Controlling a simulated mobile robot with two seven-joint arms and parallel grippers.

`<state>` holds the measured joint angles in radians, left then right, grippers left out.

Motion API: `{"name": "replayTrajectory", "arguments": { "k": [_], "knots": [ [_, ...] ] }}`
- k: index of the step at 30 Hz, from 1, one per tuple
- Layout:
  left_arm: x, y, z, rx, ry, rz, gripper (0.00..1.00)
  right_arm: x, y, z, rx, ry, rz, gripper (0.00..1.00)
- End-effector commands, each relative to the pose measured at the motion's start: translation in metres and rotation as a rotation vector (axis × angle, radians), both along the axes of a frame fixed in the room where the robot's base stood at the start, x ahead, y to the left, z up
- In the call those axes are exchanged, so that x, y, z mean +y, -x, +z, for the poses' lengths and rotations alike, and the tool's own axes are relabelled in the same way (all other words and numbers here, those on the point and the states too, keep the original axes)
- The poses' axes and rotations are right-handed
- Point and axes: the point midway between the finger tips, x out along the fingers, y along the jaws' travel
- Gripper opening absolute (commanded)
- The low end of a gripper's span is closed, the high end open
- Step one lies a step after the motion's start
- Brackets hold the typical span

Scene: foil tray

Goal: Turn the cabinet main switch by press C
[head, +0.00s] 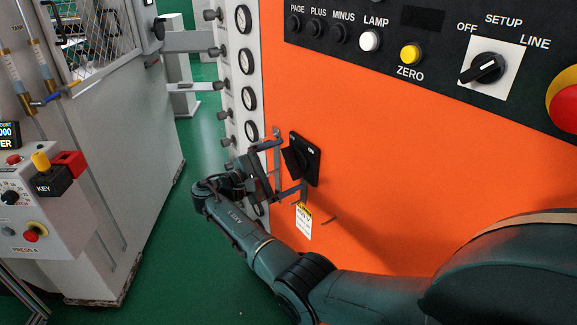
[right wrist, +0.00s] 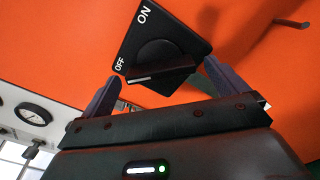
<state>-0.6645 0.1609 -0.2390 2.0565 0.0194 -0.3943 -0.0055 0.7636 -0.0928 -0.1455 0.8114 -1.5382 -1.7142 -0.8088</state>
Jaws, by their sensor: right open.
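The cabinet main switch is a black plate (head: 311,154) with a black handle (head: 293,163) on the orange cabinet front. In the right wrist view, the plate (right wrist: 172,38) carries the words ON and OFF, and one end of the handle (right wrist: 160,73) lies near OFF. My right gripper (head: 281,168) is open at the switch. In the right wrist view, its two fingers (right wrist: 159,82) stand on either side of the handle, with gaps showing. I cannot tell how deep the handle sits between them. My left gripper is not in view.
A yellow and white tag (head: 304,220) hangs below the switch. Gauges (head: 246,62) with valve knobs line the cabinet's left edge. A control panel (head: 425,50) with buttons and a rotary selector (head: 484,68) is above. A grey machine (head: 120,150) stands left, across green floor.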

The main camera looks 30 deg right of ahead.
Motion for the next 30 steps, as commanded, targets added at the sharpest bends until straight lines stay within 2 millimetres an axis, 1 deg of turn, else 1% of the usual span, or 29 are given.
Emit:
{"name": "replayTrajectory", "arguments": {
  "k": [1,9,12,15,20,30],
  "knots": [
    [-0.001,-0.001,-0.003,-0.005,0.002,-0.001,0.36,0.012,0.0,-0.003,-0.001,-0.002,0.004,0.98],
    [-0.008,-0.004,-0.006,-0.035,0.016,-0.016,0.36,0.072,0.001,-0.003,0.001,-0.001,0.003,0.98],
    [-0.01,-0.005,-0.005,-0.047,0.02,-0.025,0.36,0.089,0.002,-0.003,0.001,-0.001,0.002,0.98],
    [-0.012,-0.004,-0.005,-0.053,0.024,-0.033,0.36,0.102,0.002,-0.002,0.0,-0.001,0.001,0.98],
    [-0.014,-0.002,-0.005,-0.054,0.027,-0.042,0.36,0.111,0.003,-0.001,0.001,0.0,0.001,0.98],
    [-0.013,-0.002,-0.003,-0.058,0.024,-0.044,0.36,0.111,0.003,0.0,0.001,0.0,0.0,0.98]
  ]
}}
